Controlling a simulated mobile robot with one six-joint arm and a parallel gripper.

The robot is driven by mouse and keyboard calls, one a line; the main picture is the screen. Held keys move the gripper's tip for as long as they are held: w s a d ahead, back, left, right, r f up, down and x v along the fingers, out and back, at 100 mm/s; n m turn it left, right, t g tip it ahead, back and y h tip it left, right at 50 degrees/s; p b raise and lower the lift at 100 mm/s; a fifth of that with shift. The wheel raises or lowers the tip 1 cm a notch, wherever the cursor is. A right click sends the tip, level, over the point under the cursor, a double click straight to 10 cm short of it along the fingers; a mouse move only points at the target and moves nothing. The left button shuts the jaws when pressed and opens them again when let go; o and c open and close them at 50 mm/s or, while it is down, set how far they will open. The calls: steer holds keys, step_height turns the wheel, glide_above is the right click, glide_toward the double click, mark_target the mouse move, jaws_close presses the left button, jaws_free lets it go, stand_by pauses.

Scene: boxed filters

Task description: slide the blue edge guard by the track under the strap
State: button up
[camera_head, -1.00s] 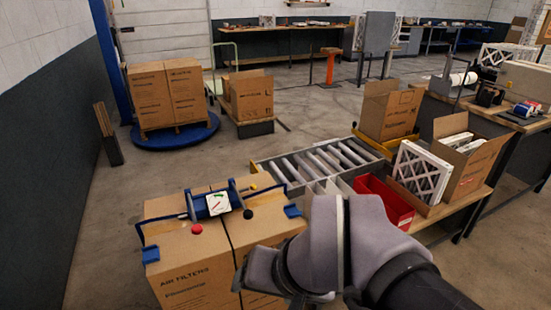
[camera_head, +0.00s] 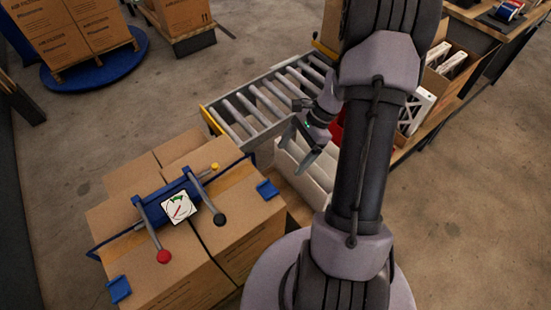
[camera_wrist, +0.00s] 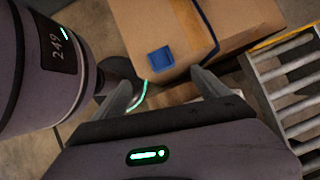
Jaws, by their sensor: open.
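A small blue edge guard (camera_head: 267,189) sits at the right edge of the carton stack (camera_head: 215,255), on the side toward the roller track (camera_head: 262,105). It also shows in the wrist view (camera_wrist: 160,60), on the box edge, apart from the dark blue strap (camera_wrist: 208,35). In the head view the strap (camera_head: 112,240) crosses the cartons at the blue tensioner. A second blue guard (camera_head: 119,289) is at the front left edge. My gripper (camera_head: 297,145) is open and empty, to the right of and beyond the near-track guard. In the wrist view its fingertips (camera_wrist: 162,80) straddle the guard's direction.
The tensioner has a dial (camera_head: 179,207), a red-knobbed lever (camera_head: 164,256) and a black-knobbed lever (camera_head: 219,219) standing above the cartons. White filters (camera_head: 305,170) stand right of the stack, below my gripper. Open floor lies to the left.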

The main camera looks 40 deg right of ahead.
mark_target(266, 191)
steer(key=b+x, duration=0.5)
steer(key=x, duration=0.9)
steer(key=shift+f, duration=0.2)
steer(key=shift+c, duration=0.3)
steer(key=c, duration=1.5)
